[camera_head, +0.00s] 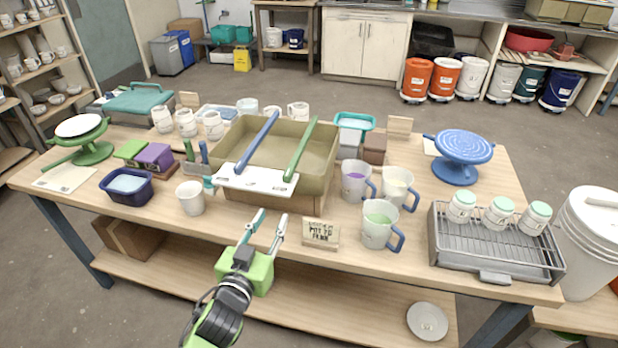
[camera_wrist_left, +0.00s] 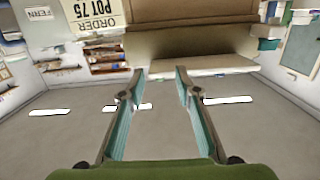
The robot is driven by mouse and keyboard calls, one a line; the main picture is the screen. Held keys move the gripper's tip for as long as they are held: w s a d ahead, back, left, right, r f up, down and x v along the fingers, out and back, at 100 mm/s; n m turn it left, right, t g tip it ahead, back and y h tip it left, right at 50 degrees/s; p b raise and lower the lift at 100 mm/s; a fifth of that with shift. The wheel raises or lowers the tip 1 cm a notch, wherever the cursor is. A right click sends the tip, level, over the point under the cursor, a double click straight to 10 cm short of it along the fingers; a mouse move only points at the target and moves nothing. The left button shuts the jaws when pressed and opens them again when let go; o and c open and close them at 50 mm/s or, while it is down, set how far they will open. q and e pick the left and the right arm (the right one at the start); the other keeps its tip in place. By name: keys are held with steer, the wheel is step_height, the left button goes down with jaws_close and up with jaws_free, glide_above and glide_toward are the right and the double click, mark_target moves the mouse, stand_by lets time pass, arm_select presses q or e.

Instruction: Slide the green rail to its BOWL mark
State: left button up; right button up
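The green rail (camera_head: 300,150) lies front to back across the top of an olive basin (camera_head: 225,150), its near end on a white marked strip (camera_head: 232,178) along the front rim. The blue rail (camera_head: 257,143) lies to its left, roughly parallel. The strip's lettering is too small to read, so I cannot tell which mark is BOWL. My left gripper (camera_head: 269,222) is open and empty at the table's front edge, apart from both rails. Its spread fingers also show in the left wrist view (camera_wrist_left: 160,75). My right gripper is not in view.
A white cup (camera_head: 190,197) stands left of my left gripper. A small lettered sign (camera_head: 321,233) and mugs with blue handles, such as the green-filled one (camera_head: 380,224), stand to the right. A rack with jars (camera_head: 495,258) is at the right edge.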

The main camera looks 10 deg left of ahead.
arm_select(q)
steer(key=t, duration=0.1)
glide_toward(285, 178)
steer(key=s, duration=0.1)
steer(key=w, duration=0.1)
steer(key=w+p, duration=0.1)
steer(key=w, duration=0.2)
steer(key=shift+w+r, duration=0.25)
steer(key=shift+w, duration=0.15)
steer(key=w, duration=0.3)
steer(key=w+p, duration=0.1)
steer(key=w, duration=0.4)
steer(key=shift+w+d+f, duration=0.25)
steer(key=shift+w+d, duration=0.05)
steer(key=shift+w, duration=0.05)
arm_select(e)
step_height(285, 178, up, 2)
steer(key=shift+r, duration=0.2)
arm_select(q)
jaws_close()
